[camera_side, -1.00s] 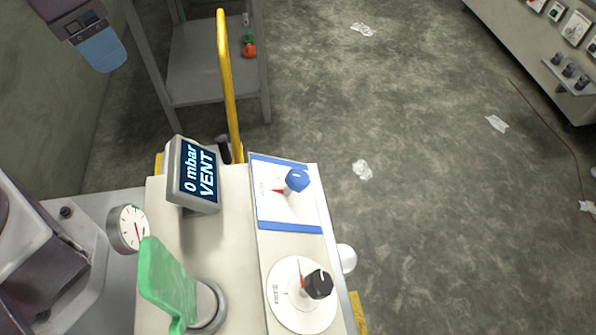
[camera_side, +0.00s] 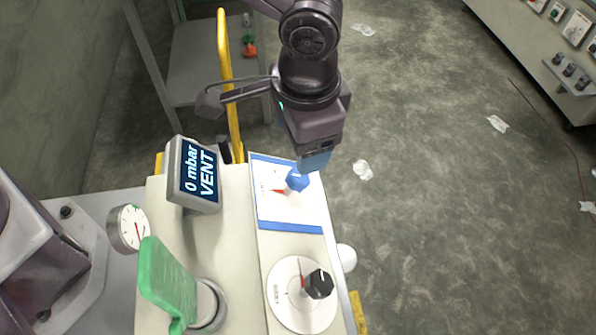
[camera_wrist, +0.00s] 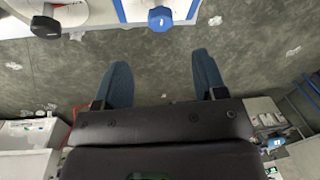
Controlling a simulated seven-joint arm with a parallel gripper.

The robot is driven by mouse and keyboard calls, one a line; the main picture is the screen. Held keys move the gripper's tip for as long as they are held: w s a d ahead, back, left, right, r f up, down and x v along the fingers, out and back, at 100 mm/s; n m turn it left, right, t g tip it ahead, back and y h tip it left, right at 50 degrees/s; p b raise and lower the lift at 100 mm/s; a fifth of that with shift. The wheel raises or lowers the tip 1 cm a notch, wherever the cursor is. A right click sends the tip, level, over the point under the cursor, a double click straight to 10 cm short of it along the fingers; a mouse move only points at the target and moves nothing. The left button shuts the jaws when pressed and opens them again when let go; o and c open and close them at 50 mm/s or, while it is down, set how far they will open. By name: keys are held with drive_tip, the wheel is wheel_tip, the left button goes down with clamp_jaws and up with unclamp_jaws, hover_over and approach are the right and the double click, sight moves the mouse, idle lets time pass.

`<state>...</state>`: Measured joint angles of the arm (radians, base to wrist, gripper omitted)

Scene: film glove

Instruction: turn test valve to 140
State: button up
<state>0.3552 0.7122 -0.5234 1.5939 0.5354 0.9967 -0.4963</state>
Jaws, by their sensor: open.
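The blue knob (camera_side: 297,181) stands on a white plate with blue bands (camera_side: 289,226), with a red pointer at its left. A black knob (camera_side: 319,284) sits on a round white dial (camera_side: 287,310) nearer the camera. I cannot read which one is labelled the test valve. My gripper (camera_side: 313,160) is open and empty, just above the blue knob in the side view. In the wrist view my gripper (camera_wrist: 161,60) has its two blue fingers apart; the blue knob (camera_wrist: 160,18) lies beyond their tips, roughly centred between them. The black knob (camera_wrist: 45,27) is at the upper left.
A display (camera_side: 194,174) reads "0 mbar VENT". A round gauge (camera_side: 128,229) and a green paddle-shaped handle (camera_side: 168,284) stand left of the knobs. A yellow rail (camera_side: 229,85) rises behind the console. Open floor (camera_side: 430,200) lies to the right.

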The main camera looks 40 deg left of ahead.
sight(298, 177)
drive_tip(key=f, duration=0.7)
drive_tip(key=a+f, duration=0.1)
drive_tip(key=f, duration=0.2)
drive_tip(key=shift+w+f, duration=0.25)
drive_tip(key=shift+w, duration=0.05)
drive_tip(key=c, duration=0.9)
